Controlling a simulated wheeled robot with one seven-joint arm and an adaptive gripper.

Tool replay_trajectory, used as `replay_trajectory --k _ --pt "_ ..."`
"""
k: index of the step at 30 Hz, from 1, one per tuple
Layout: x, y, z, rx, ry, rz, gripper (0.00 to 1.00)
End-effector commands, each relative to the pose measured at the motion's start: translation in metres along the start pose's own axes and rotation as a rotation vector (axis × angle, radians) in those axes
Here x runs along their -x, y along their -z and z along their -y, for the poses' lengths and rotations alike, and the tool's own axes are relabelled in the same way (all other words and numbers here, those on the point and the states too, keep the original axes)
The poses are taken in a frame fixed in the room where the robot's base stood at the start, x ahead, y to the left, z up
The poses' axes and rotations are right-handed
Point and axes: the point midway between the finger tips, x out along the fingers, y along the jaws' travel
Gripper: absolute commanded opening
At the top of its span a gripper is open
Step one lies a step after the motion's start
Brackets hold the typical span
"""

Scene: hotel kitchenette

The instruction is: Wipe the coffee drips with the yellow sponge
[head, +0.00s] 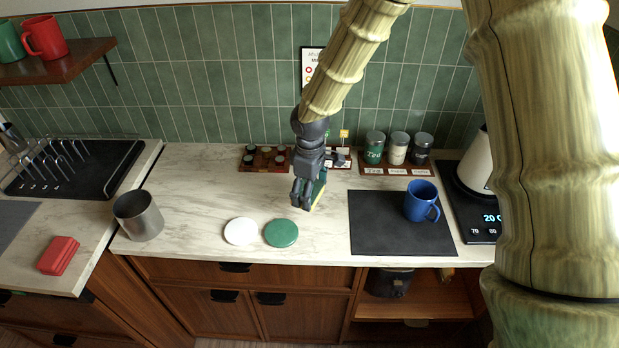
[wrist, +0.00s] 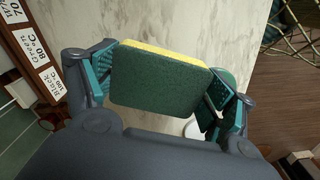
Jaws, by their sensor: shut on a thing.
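My gripper (head: 309,192) is above the marble counter, in front of the capsule rack. In the wrist view my gripper (wrist: 162,95) is shut on the yellow sponge (wrist: 165,85), with a finger at each end. The sponge has a dark green scouring side facing the wrist camera and a thin yellow edge along the top. In the head view the sponge (head: 320,188) shows as a small green and yellow piece beside the fingers. I cannot make out any coffee drips on the counter (head: 200,190). Whether the sponge touches the counter is unclear.
A white disc (head: 241,231) and a green disc (head: 281,233) lie near the front edge. A blue mug (head: 421,201) stands on a black mat (head: 376,230) at right. A metal cup (head: 138,216) is at left. Canisters (head: 398,148) and a capsule rack (head: 262,158) line the back.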

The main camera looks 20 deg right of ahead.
Motion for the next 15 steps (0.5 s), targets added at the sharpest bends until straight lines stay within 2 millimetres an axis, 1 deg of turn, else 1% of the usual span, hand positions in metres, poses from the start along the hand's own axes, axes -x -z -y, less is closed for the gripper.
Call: replay_trajectory --k 1,6,15 --pt "0.009 0.000 0.000 0.000 0.000 0.000 0.45" --pt "0.022 0.000 0.000 -0.001 0.000 0.000 0.45" --pt "0.024 0.000 0.000 -0.001 0.000 0.000 0.45"
